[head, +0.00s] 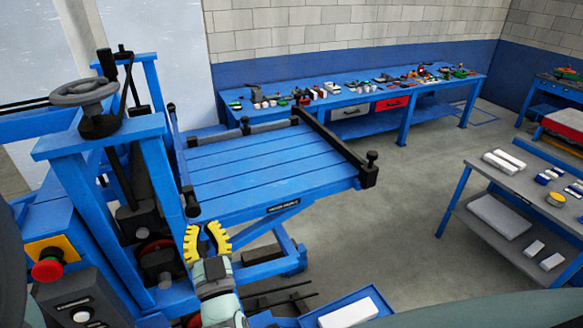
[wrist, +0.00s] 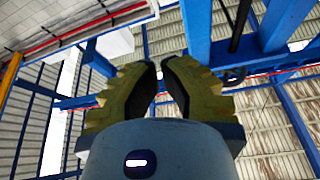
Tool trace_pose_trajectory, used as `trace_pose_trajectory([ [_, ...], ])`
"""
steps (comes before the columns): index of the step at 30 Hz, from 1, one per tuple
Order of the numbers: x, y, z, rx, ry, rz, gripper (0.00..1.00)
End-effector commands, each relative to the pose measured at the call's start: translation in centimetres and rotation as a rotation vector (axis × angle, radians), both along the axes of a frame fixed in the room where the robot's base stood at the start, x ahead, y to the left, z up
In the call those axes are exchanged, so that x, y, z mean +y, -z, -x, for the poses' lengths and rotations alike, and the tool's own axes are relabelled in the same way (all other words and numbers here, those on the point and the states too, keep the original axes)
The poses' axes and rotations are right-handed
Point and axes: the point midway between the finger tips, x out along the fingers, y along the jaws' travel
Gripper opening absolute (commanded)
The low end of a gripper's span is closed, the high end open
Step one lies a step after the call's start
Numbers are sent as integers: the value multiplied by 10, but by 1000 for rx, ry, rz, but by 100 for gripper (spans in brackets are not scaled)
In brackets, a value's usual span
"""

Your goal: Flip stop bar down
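A long black bar (head: 335,143) with a black knob at its near end lies along the right end of the blue slatted table (head: 262,172). A grey bar (head: 222,137) with black fittings runs along the table's back edge. I cannot tell for certain which is the stop bar. My gripper (head: 203,233), with yellow ribbed fingers, is below and in front of the table's near left corner, apart from both bars. In the wrist view my gripper (wrist: 160,70) points upward, open and empty, with a narrow gap between the fingers. Neither bar is recognisable there.
The blue machine frame with a handwheel (head: 84,93) stands left of my gripper. A red button (head: 47,270) is on its panel. A blue tray (head: 368,296) holding a white block is at the front. Open floor (head: 400,210) lies right of the table. A workbench (head: 240,101) stands behind.

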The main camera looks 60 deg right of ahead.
Motion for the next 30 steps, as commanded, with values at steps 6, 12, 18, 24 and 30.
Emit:
trace_pose_trajectory([
  [6,-4,3,5,9,15,-11,0],
  [12,-5,2,3,8,13,-9,0],
  [18,-15,-7,-11,7,13,-8,0],
  [24,-33,-24,-38,3,11,-4,0],
  [30,-51,-36,-64,4,10,-6,0],
])
